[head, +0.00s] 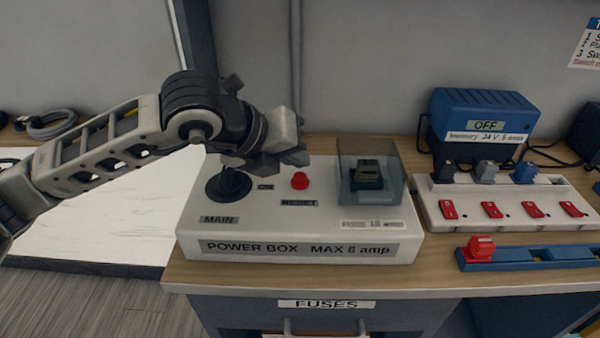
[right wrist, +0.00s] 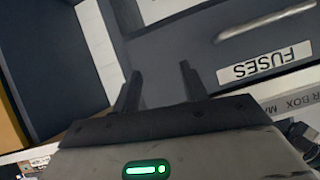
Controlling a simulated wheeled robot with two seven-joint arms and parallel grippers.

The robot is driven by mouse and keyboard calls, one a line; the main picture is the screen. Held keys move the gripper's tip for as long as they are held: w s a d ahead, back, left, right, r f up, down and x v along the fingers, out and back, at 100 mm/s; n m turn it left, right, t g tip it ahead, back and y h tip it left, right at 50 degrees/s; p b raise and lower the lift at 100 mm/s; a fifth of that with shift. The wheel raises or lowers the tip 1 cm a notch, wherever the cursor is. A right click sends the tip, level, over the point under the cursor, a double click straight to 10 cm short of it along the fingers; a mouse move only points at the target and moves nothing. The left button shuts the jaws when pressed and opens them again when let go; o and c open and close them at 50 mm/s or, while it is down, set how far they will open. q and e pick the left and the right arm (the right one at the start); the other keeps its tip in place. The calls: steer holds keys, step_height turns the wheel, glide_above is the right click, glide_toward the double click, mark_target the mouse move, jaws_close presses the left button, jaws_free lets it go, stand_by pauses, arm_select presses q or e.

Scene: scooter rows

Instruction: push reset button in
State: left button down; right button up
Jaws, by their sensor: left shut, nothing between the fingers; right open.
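The red reset button (head: 300,181) stands up from the top of the white power box (head: 260,228), above the label RESET. My left gripper (head: 290,158) is shut and empty. In the head view it shows just behind and left of the button; whether it touches anything there I cannot tell. A round black knob (head: 229,184) marked MAIN sits left of the button, partly under the left gripper. My right gripper (right wrist: 158,88) shows in the right wrist view, open and empty, in front of the dark cabinet front with the FUSES label (right wrist: 264,62).
A clear cover (head: 370,165) over a dark fuse block stands right of the button. A power strip (head: 500,205) with red switches and a blue supply (head: 482,120) reading OFF stand further right. A blue rail with a red fuse (head: 480,248) lies near the front edge.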

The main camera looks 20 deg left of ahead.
arm_select(q)
steer(key=shift+f, duration=0.1)
steer(key=shift+f+b, duration=0.35)
steer(key=shift+b, duration=0.4)
steer(key=shift+f+b, duration=0.75)
steer(key=shift+b, duration=0.1)
stand_by(0.6)
steer(key=shift+r, duration=0.1)
steer(key=shift+r+p, duration=0.6)
steer(key=shift+r, duration=0.5)
steer(key=shift+r+p, duration=1.4)
steer(key=shift+r, duration=1.1)
